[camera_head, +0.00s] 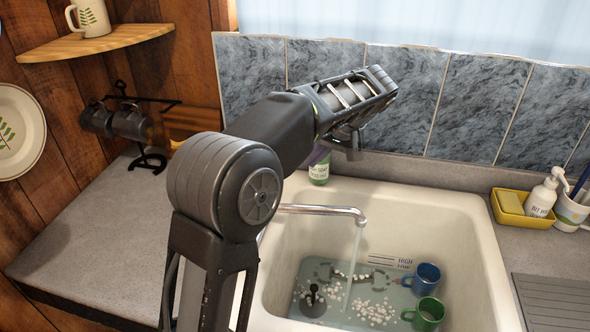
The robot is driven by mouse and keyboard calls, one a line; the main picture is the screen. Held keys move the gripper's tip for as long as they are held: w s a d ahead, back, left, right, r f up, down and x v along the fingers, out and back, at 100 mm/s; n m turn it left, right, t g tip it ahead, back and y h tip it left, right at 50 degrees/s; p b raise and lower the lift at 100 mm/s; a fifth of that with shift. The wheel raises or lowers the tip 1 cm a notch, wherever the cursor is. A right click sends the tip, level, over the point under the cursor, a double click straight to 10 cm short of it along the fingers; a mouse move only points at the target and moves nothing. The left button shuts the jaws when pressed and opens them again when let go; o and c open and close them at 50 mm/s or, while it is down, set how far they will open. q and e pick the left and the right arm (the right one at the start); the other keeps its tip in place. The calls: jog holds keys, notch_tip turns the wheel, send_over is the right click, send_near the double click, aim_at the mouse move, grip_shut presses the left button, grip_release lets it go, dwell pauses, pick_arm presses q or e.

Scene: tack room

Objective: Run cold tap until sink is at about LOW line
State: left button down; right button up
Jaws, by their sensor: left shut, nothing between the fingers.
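The pale sink (465,240) holds shallow bluish water (335,285) with white foam specks. A chrome spout (325,210) reaches over it, and a thin water stream (353,268) falls from its end. HIGH and LOW marks (390,262) are on the back inner wall; the water's edge looks close to the LOW mark, but I cannot tell its exact height. The tap handles are not visible, perhaps hidden behind my left arm. My left gripper (353,147) is shut and empty, above and behind the spout, near the tiled wall. My right gripper is out of view.
A blue mug (427,279) and a green mug (427,313) sit in the sink, with a dark plug-like item (312,300). A green bottle (319,170) stands behind the spout. A yellow tray (520,212) and white bottle (543,194) are at right.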

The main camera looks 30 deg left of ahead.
pick_arm(q)
jog(key=shift+n+y, duration=0.3)
jog(key=shift+n, duration=0.4)
jog(key=a+f, duration=0.2)
jog(key=a, duration=0.1)
jog(key=s+a+f, duration=0.1)
jog(key=a+f, duration=0.2)
jog(key=a, duration=0.1)
jog(key=s+a+f+p, duration=0.1)
jog(key=a+f, duration=0.2)
jog(key=shift+s+a+f, duration=0.1)
jog(key=shift+a+f, duration=0.15)
